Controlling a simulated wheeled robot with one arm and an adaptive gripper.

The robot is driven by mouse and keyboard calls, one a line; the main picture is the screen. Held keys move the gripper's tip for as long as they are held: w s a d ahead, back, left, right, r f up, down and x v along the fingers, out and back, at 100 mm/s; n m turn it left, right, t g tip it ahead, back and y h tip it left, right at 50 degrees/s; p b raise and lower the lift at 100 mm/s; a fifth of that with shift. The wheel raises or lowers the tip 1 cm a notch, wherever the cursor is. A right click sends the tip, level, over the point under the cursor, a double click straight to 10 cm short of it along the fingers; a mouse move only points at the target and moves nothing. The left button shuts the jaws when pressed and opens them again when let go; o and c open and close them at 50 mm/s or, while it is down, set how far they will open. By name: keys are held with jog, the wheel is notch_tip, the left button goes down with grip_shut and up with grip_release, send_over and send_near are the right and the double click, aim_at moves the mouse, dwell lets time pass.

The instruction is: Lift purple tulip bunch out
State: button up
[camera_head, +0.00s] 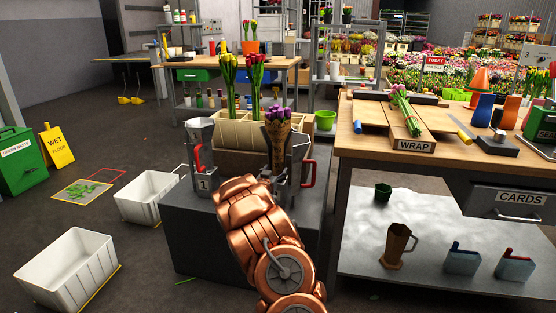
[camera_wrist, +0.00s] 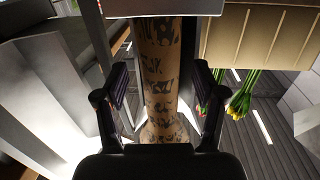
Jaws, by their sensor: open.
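The purple tulip bunch (camera_head: 277,122) stands upright in brown patterned paper on the grey block, in front of the beige divided crate (camera_head: 228,130). A grey jug with a red handle (camera_head: 306,172) is beside its lower part; my arm hides much of the area, so I cannot tell how far the bunch sits inside it. In the wrist view the patterned wrap (camera_wrist: 160,60) runs between the two fingers of my gripper (camera_wrist: 160,82). The fingers are open, one on each side, with gaps to the paper. The head view mostly hides my gripper behind my copper arm.
A grey jug marked 1 (camera_head: 201,150) stands close on the left. Yellow tulips (camera_head: 229,72) and red tulips (camera_head: 255,72) rise from the crate behind. The wrapping table (camera_head: 375,145) is at the right, with white bins (camera_head: 148,197) on the floor at left.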

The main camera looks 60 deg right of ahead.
jog(key=shift+w+d, duration=0.1)
jog(key=shift+d, duration=0.35)
grip_shut()
dwell(0.4)
